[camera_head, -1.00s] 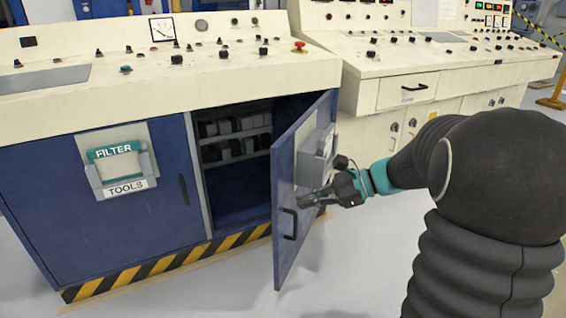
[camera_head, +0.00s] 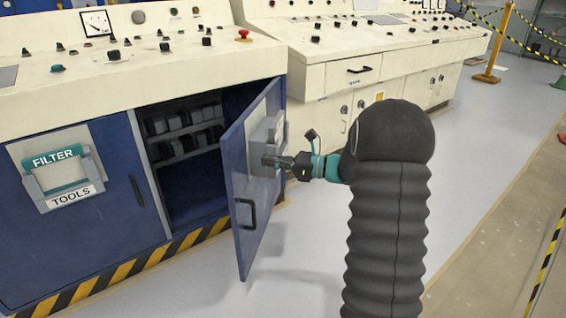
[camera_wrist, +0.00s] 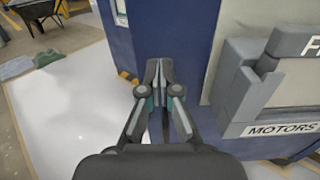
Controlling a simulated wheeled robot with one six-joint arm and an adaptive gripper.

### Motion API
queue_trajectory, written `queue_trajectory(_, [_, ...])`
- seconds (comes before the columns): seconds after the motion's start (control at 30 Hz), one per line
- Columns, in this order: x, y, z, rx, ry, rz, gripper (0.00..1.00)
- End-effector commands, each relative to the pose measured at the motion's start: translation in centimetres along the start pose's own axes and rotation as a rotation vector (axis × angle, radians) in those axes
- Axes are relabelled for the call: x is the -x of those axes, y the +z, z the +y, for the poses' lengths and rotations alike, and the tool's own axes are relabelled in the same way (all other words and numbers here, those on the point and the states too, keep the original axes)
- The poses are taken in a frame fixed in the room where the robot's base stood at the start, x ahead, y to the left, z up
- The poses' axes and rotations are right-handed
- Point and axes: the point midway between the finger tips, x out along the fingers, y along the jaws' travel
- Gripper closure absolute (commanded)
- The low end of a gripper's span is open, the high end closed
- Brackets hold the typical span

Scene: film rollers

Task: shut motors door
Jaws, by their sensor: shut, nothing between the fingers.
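The blue motors door (camera_head: 243,215) stands open, swung out from the cabinet, with a black handle (camera_head: 246,213) low on its face. A grey holder (camera_head: 265,140) is fixed to the door; in the wrist view its label reads MOTORS (camera_wrist: 283,129). My gripper (camera_head: 270,161) is at the door's outer side by the holder. In the wrist view my gripper (camera_wrist: 158,68) is shut and empty, with its fingertips in front of the blue door panel, left of the holder. I cannot tell whether the tips touch the door.
The open compartment (camera_head: 190,150) has shelves with several grey items. The closed tools door (camera_head: 75,215) is at the left. A cream control desk (camera_head: 340,75) with drawers stands behind at the right. Grey floor (camera_head: 465,130) is clear to the right.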

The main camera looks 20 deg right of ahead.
Motion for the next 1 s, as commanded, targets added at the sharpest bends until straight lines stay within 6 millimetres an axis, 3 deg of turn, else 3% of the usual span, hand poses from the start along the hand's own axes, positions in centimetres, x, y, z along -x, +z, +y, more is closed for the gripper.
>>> queue_trajectory(0.2, [-4.1, 0.0, 0.1, -0.001, 0.002, 0.001, 1.0])
queue_trajectory(0.4, [-6.5, 0.0, 0.0, 0.0, 0.001, 0.001, 1.0])
queue_trajectory(1.0, [-7.5, 0.0, 0.0, 0.001, -0.004, 0.001, 1.0])
